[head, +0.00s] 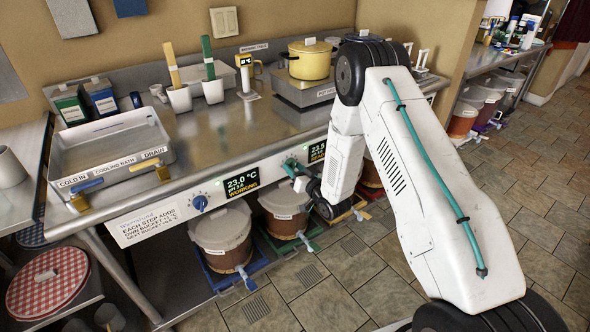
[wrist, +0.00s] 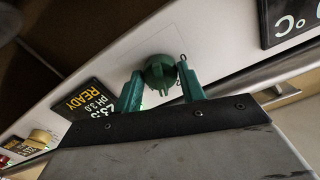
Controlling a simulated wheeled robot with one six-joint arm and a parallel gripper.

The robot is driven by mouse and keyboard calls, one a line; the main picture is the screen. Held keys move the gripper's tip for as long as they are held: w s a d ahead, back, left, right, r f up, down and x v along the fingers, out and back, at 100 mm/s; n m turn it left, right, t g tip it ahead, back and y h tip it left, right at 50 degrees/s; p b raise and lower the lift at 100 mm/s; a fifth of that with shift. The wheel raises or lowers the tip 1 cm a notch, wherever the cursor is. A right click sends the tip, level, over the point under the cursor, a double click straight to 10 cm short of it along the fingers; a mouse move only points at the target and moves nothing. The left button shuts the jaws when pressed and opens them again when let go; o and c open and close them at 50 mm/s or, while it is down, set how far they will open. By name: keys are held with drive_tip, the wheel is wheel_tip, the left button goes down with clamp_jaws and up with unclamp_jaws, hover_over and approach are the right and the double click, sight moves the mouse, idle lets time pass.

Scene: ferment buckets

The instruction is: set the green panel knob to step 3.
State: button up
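The green panel knob (wrist: 160,74) is on the white panel front in the wrist view, with its ridge facing me. My gripper (wrist: 161,72) has its two teal fingers on either side of the knob. The fingers look open, with a narrow gap at each side; I cannot tell whether one touches. In the head view my gripper (head: 295,167) is at the counter's front panel, between two displays, and mostly hides the knob. The step that the knob points to is not readable.
A blue knob (head: 200,203) and a display (head: 241,182) are left of my gripper on the panel. Lidded buckets (head: 221,237) stand below. A steel basin (head: 110,150) and a yellow pot (head: 309,62) are on the counter. The tiled floor at the right is clear.

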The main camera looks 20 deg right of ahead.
drive_tip(key=o, duration=0.4)
drive_tip(key=shift+c, duration=0.2)
drive_tip(key=v, duration=0.7)
drive_tip(key=shift+s, duration=0.35)
drive_tip(key=shift+d, duration=0.1)
